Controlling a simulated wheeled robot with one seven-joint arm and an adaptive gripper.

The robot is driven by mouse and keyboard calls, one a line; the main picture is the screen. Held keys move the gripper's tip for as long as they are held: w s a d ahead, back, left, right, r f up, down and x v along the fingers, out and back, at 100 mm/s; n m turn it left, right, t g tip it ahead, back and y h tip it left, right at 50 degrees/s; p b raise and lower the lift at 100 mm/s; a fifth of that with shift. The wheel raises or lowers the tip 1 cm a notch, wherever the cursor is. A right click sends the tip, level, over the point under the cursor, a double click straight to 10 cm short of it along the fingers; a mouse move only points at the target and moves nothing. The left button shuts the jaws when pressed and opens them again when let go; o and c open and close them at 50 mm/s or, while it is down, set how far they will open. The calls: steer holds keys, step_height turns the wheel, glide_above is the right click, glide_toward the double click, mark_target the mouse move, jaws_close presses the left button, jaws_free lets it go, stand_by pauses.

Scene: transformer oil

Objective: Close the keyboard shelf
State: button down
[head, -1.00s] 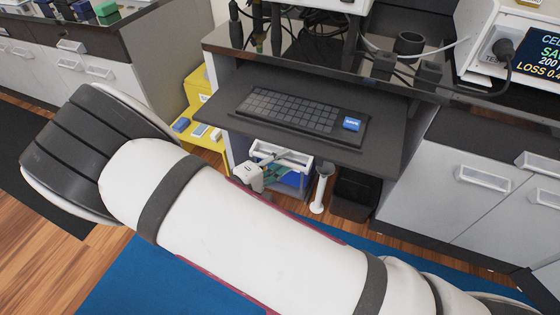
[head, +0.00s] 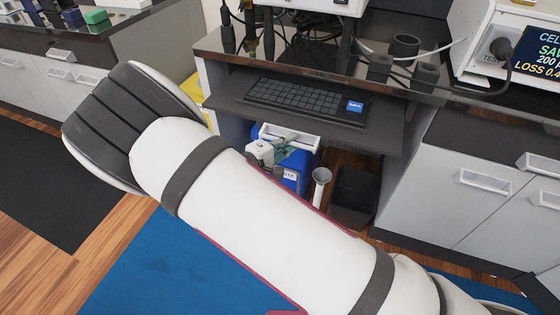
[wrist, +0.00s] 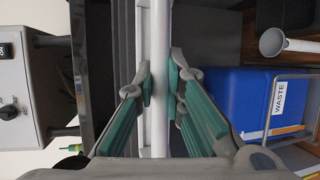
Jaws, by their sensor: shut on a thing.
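A white bar handle (head: 308,140) is at the shelf's front edge. My gripper (head: 280,147) is at this handle, mostly hidden behind my arm's white link. In the wrist view the green-padded fingers of my gripper (wrist: 160,88) close around the white handle bar (wrist: 158,35) from both sides. The inner back of the shelf is hidden under the counter.
Below the shelf stand a blue waste bin (head: 297,170), a white funnel-topped stand (head: 321,177) and a dark bin (head: 353,195). Cables and dark cups sit on the counter (head: 290,58) above. White cabinets (head: 480,195) stand at right.

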mark_target(275, 123)
steer(key=w+d+b, duration=0.2)
steer(key=w+b, duration=0.1)
steer(key=w, duration=0.5)
steer(key=w+d+b, duration=0.3)
steer(key=w, duration=0.5)
steer(key=shift+d, duration=0.35)
steer(key=c, duration=1.7)
jaws_free()
steer(key=shift+s, duration=0.15)
steer(key=shift+o, duration=0.2)
steer(key=v, duration=1.2)
steer(key=shift+r, duration=0.1)
